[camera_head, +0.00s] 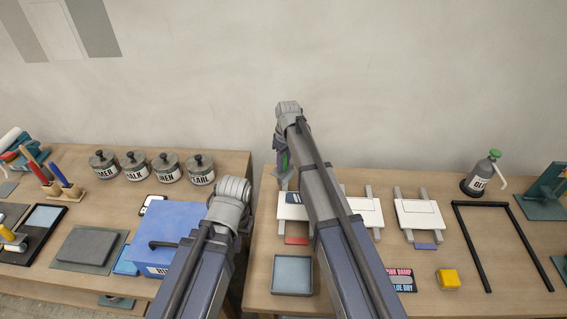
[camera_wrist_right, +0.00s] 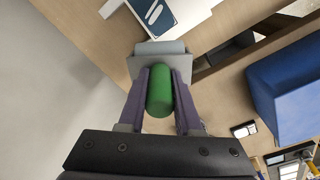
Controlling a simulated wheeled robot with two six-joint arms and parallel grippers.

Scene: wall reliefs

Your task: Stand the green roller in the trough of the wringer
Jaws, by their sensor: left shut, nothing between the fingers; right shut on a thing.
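The green roller (camera_wrist_right: 160,92) is between the purple fingers of my right gripper (camera_wrist_right: 162,72) in the right wrist view. In the head view a sliver of the roller (camera_head: 285,161) shows at the right gripper (camera_head: 281,160), near the back edge of the right table.
White boards on grey rails (camera_head: 418,213) stand along the right table, one close to my right gripper. A grey tray (camera_head: 292,275), a yellow block (camera_head: 448,279) and a black frame (camera_head: 487,250) lie there. The blue box (camera_head: 180,220) and several lidded jars (camera_head: 166,168) occupy the left table.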

